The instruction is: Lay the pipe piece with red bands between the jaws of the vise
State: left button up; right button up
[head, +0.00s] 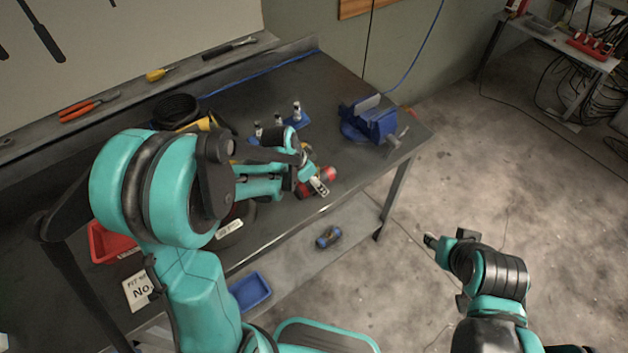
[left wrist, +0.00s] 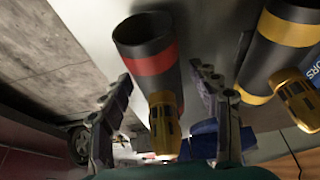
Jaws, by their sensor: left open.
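The pipe piece with red bands (head: 329,175) lies near the front edge of the dark bench, partly hidden by my left gripper (head: 312,181). In the left wrist view, this dark pipe (left wrist: 148,52) shows a red band and a brass fitting at one end. My left gripper (left wrist: 163,105) is open, with one finger on each side of the pipe; I cannot tell whether they touch it. The blue vise (head: 366,122) stands at the bench's right end, to the right of and behind the pipe. My right gripper (head: 441,243) hangs over open floor; its jaws are unclear.
A yellow-banded dark pipe (left wrist: 275,48) lies close beside the red-banded one. A blue holder with several upright pieces (head: 291,121) stands behind my left gripper. A red bin (head: 108,243) is at the left. Bench space between pipe and vise looks clear.

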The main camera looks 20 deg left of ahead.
pick_arm(q)
jog(key=shift+r, duration=0.2)
jog(key=p+v, duration=0.4)
jog(key=v, duration=0.6)
jog(key=shift+s+a+r, duration=0.1)
jog(key=shift+s+r, duration=0.1)
jog(key=shift+r, duration=0.1)
jog(key=shift+s+a+r, duration=0.1)
jog(key=shift+s+r, duration=0.2)
jog(key=shift+r, duration=0.35)
jog(key=s+r+n+t+y, duration=0.2)
jog(key=s+r+n, duration=0.3)
jog(key=s, duration=0.8)
jog(key=n+t, duration=0.1)
jog(key=n, duration=0.1)
jog(key=shift+r+n+t+y, duration=0.15)
jog(key=shift+n+t+y, duration=0.15)
jog(key=shift+t+y, duration=0.1)
notch_tip(320, 180, down, 6)
jog(key=b, duration=0.6)
